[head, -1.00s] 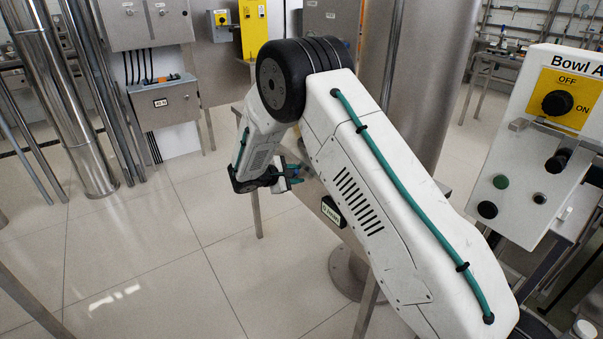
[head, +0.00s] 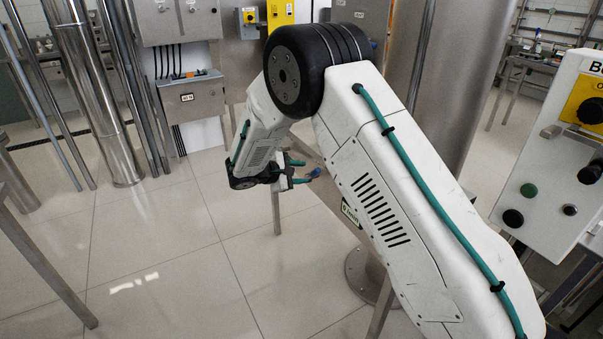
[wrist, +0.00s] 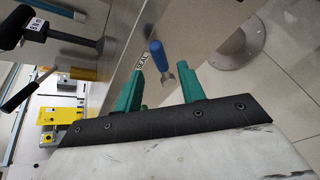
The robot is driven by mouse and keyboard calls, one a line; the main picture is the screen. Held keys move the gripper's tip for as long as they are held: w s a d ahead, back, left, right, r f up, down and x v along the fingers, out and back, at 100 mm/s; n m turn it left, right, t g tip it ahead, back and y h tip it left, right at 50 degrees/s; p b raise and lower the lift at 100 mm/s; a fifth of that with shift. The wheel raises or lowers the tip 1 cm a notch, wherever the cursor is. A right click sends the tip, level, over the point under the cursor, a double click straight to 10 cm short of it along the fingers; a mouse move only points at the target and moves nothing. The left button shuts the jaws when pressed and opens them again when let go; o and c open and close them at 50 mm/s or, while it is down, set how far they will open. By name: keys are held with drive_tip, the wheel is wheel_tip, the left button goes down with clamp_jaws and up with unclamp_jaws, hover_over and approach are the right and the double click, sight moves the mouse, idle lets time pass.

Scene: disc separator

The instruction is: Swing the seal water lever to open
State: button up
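The seal water lever shows in the wrist view as a blue handle (wrist: 157,52) on a short metal stem, beside a white label (wrist: 139,65) reading "SEAL" on a steel surface. My gripper (wrist: 161,69) is open, with one teal finger on each side of the lever's stem in that view. The blue handle reaches past the fingertips. I see no clear contact, and depth is hard to judge. In the head view my gripper (head: 305,171) is low in the middle, with the small blue handle (head: 315,173) at its fingertips.
In the wrist view, a black-handled part (wrist: 20,92) and a yellow box (wrist: 60,115) lie to the left. In the head view, a control box (head: 545,165) with knobs stands at the right, and a steel column (head: 440,90) rises behind my arm.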

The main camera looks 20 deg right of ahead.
sight(316, 174)
drive_tip(key=shift+a+f, duration=0.1)
drive_tip(key=c, duration=0.4)
drive_tip(key=shift+n, duration=0.7)
drive_tip(key=f, duration=0.1)
drive_tip(key=s+a+f, duration=0.1)
drive_tip(key=s+f, duration=0.1)
drive_tip(key=f, duration=0.1)
drive_tip(key=shift+a, duration=0.15)
clamp_jaws()
drive_tip(key=s+f+n+t+h, duration=0.2)
drive_tip(key=s+n+t, duration=0.3)
drive_tip(key=n, duration=0.8)
drive_tip(key=s+f+n+t+h, duration=0.15)
drive_tip(key=s+n+t, duration=0.35)
drive_tip(key=n, duration=0.7)
drive_tip(key=w+a+x, duration=0.2)
drive_tip(key=x, duration=1)
drive_tip(key=shift+r+n+y, duration=0.3)
drive_tip(key=shift+y, duration=0.05)
drive_tip(key=shift+s+r, duration=0.1)
